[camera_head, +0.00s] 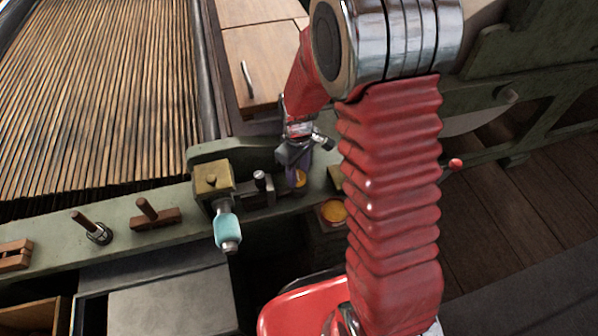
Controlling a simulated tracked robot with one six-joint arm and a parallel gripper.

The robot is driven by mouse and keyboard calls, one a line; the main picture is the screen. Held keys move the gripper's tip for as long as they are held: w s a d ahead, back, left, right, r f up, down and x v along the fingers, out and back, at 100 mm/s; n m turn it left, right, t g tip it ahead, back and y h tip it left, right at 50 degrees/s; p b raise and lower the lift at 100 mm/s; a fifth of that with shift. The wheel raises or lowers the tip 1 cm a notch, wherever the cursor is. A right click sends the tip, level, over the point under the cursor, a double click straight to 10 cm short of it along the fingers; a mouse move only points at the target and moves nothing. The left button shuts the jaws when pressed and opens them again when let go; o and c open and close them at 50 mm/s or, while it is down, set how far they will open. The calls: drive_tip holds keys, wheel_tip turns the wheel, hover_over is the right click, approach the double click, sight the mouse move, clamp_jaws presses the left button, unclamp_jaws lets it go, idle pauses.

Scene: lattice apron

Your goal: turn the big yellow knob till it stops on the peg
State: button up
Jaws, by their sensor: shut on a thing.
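My gripper (294,167) reaches down over the green machine rail, right of the brass block. It is shut on a small visible part of a yellow knob (299,179); the fingers and wrist hide most of it. I cannot make out the peg or how far the knob is turned.
A brass block (213,178) with a teal-handled part (228,229) stands left of my gripper. A round tin with yellow-orange contents (333,211) sits close by at the lower right. A wooden drawer front (249,75) is behind.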

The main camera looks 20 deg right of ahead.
drive_tip(key=shift+w+m, duration=0.1)
drive_tip(key=shift+m, duration=0.5)
idle(0.4)
drive_tip(key=m, duration=0.8)
drive_tip(key=shift+r, duration=0.1)
drive_tip(key=m, duration=0.4)
drive_tip(key=shift+w, duration=0.1)
drive_tip(key=shift+m, duration=2.1)
drive_tip(key=o, duration=1)
drive_tip(key=shift+o, duration=0.2)
